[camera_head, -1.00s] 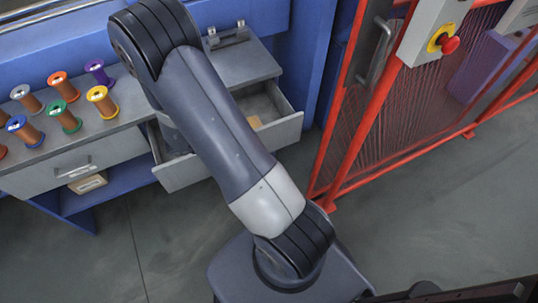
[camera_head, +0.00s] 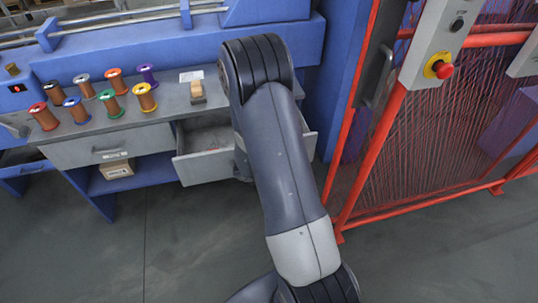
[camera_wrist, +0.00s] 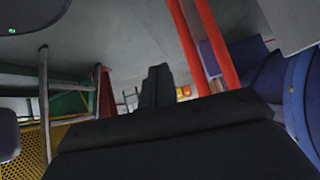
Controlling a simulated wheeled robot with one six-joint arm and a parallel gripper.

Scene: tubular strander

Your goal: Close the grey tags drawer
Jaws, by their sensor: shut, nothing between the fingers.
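A grey drawer (camera_head: 205,168) stands pulled open from the grey bench in the head view. Its front's left part and some of its inside show; my arm hides its middle, and a corner shows to the arm's right. In the head view my arm crosses in front of the drawer and its gripper end is hidden. In the wrist view my gripper (camera_wrist: 157,78) is shut with nothing between the dark fingers. The drawer cannot be made out there, so I cannot tell whether the gripper touches it.
A second, closed grey drawer (camera_head: 110,148) is on the left, above a shelf with a cardboard box (camera_head: 117,169). A red-framed mesh gate (camera_head: 390,150) is on the right. The floor in front is clear.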

